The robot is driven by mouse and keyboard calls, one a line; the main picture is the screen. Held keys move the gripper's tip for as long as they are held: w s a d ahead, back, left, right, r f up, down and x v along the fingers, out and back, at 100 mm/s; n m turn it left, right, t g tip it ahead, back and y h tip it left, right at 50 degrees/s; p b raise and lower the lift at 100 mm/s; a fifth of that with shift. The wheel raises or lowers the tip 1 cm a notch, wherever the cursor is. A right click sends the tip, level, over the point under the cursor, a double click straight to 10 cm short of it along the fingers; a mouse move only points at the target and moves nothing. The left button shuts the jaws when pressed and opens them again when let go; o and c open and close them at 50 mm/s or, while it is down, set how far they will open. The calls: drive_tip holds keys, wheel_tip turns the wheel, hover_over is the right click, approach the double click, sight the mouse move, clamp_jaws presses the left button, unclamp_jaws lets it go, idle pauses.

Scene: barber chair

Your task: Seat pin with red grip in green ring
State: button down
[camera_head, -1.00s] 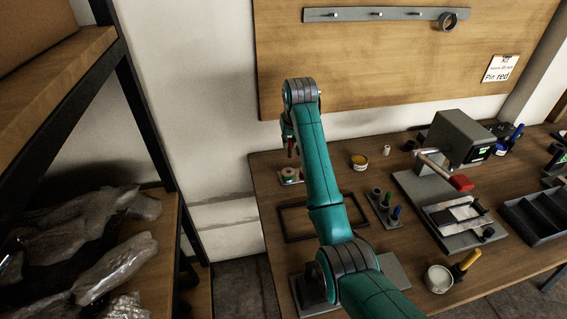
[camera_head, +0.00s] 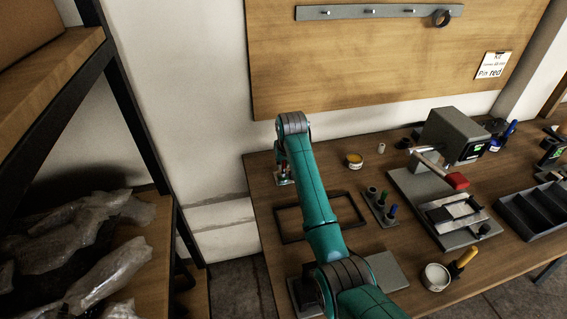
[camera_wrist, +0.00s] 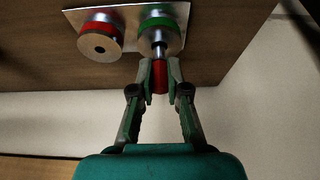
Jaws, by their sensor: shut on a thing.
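My gripper (camera_wrist: 160,72) is shut on the red grip (camera_wrist: 160,80) of a pin, whose metal shaft (camera_wrist: 159,52) points at the block with the green ring (camera_wrist: 156,22) in the wrist view. The shaft's end meets the middle of that block's face; I cannot tell how deep it sits. Beside it on the same pale plate (camera_wrist: 122,14) is a block with a red ring (camera_wrist: 98,28), its hole empty. In the head view my gripper (camera_head: 283,170) is down at this plate at the table's far left corner, mostly hidden by my arm.
A dark empty frame (camera_head: 290,239) lies beneath my arm. The wall is close behind the plate.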

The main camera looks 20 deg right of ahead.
drive_tip(key=c, duration=1.2)
unclamp_jaws()
drive_tip(key=shift+o, duration=0.2)
drive_tip(key=v, duration=1.2)
drive_tip(key=shift+r, duration=0.1)
